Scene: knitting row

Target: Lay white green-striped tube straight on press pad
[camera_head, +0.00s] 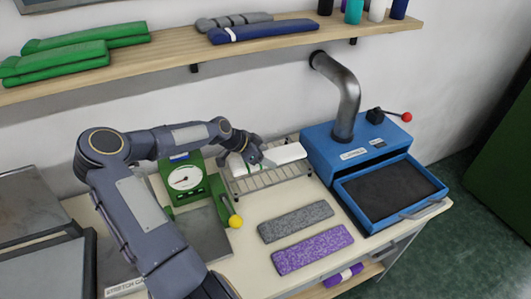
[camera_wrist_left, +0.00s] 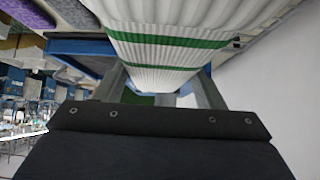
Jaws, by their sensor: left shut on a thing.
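The white green-striped tube (camera_head: 285,153) is at the wire rack (camera_head: 270,182) in the middle of the table. I cannot tell whether it rests on the rack or is slightly above it. My left gripper (camera_head: 252,157) is shut on its left part. In the left wrist view the ribbed white tube (camera_wrist_left: 165,28) with green bands runs between the fingers of my left gripper (camera_wrist_left: 162,88). The dark press pad (camera_head: 388,188) lies bare in the pulled-out blue tray (camera_head: 432,188) at the right. My right gripper is not in view.
The blue press (camera_head: 345,153) with a metal pipe (camera_head: 345,95) stands right of the rack. A green dial gauge (camera_head: 185,179) is left of it. Grey (camera_head: 296,221) and purple (camera_head: 313,249) knitted pieces lie in front. A shelf (camera_head: 170,50) with folded pieces runs above.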

